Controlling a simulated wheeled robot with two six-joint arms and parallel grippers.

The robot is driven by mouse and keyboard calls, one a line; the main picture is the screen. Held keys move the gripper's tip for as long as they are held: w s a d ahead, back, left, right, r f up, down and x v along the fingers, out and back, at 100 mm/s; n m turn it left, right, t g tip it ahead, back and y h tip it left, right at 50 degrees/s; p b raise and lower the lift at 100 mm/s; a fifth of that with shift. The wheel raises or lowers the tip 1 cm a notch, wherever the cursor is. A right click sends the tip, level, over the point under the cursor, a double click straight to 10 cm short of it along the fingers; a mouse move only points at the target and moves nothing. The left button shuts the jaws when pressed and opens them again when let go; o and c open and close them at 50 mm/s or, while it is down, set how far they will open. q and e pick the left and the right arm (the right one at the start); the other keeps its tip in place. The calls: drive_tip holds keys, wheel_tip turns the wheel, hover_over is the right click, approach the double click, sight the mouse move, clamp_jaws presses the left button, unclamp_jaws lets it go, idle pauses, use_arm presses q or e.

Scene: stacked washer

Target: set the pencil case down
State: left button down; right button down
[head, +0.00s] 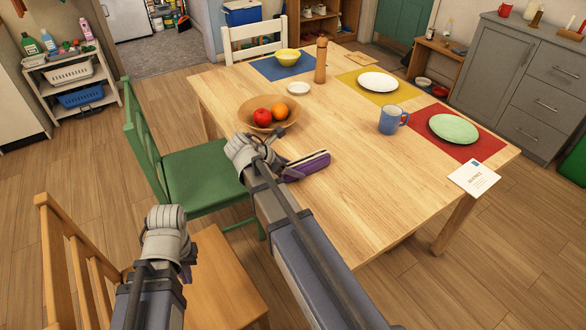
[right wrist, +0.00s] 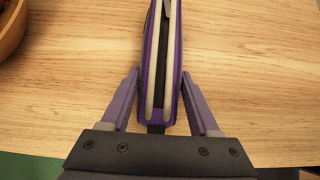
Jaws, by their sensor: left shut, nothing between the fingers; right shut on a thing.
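The pencil case (head: 308,166) is purple with a pale and dark zip strip. It is at the table's near left edge, at the tip of my right arm in the head view. My right gripper (right wrist: 162,95) is shut on it; the pencil case (right wrist: 163,60) runs lengthwise between the two fingers in the right wrist view. I cannot tell whether its underside touches the table (head: 375,185). My left gripper (head: 187,272) is shut and empty, low over the wooden chair, and mostly hidden by its own wrist.
A wooden bowl (head: 250,108) with an apple and an orange stands just beyond my right gripper. A blue mug (head: 392,120), a green plate (head: 453,128) and a card (head: 473,178) are to the right. The table's middle front is clear. A green chair (head: 195,172) stands left.

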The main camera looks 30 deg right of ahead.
drive_tip(key=shift+c, duration=0.2)
unclamp_jaws()
drive_tip(key=p+v, duration=0.5)
drive_tip(key=v, duration=0.1)
drive_tip(key=shift+a+r, duration=0.15)
drive_tip(key=shift+r, duration=0.25)
drive_tip(key=shift+a+r+p, duration=0.25)
drive_tip(key=shift+a+p, duration=0.1)
drive_tip(key=shift+a, duration=0.15)
